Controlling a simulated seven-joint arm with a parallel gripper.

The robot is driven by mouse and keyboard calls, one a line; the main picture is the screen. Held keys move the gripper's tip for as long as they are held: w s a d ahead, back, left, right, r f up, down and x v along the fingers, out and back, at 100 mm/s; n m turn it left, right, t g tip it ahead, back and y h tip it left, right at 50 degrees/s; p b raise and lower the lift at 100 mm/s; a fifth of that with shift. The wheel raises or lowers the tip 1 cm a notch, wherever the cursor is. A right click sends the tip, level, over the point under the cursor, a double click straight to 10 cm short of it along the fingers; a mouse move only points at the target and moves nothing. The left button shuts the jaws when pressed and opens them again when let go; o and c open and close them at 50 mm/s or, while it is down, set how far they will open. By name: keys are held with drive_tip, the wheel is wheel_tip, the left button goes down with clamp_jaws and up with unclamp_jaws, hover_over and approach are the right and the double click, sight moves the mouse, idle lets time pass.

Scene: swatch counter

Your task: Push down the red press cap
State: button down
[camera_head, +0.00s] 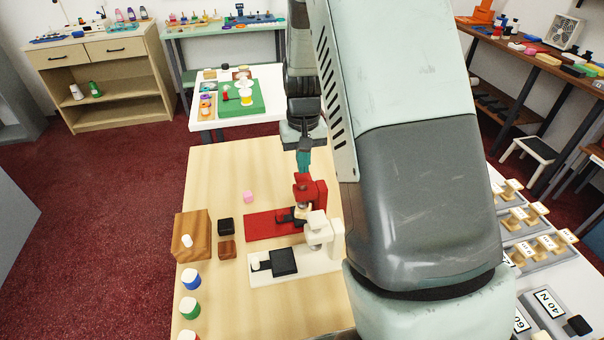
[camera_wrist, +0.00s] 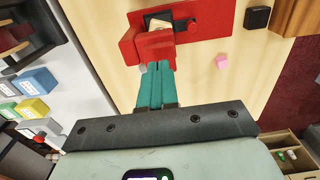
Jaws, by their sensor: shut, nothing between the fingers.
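The red press (camera_head: 316,192) stands on the wooden table with its flat red base (camera_head: 262,229) reaching left. Its red press cap (camera_head: 302,179) is at the top, directly under my fingertips. My gripper (camera_head: 303,170) has teal fingers, closed together, pointing down at the cap. I cannot tell if the tips touch it or sit just above. In the wrist view, the shut fingers (camera_wrist: 157,66) reach the red press (camera_wrist: 156,44) and hide part of its top.
A cream press (camera_head: 318,230) stands beside the red one, nearer the camera. A pink cube (camera_head: 249,197), a black cube (camera_head: 226,226), a brown cube (camera_head: 227,248) and a wooden block (camera_head: 186,246) are to the left. Several capped jars line the left edge.

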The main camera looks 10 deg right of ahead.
drive_tip(key=shift+f, duration=1.4)
idle(0.6)
drive_tip(key=shift+r, duration=4.05)
drive_tip(key=s+a+r+t, duration=0.1)
drive_tip(key=s+r, duration=0.5)
drive_tip(key=r, duration=0.2)
drive_tip(key=s+a+r+t, duration=0.1)
drive_tip(key=s+r+t, duration=0.1)
drive_tip(key=s+r, duration=0.45)
drive_tip(key=s+r+t, duration=0.1)
drive_tip(key=s+r, duration=0.2)
drive_tip(key=s, duration=0.4)
drive_tip(key=s+r+t, duration=0.1)
drive_tip(key=s+r, duration=0.2)
drive_tip(key=s, duration=0.4)
drive_tip(key=shift+s+t, duration=0.2)
drive_tip(key=shift+t, duration=0.1)
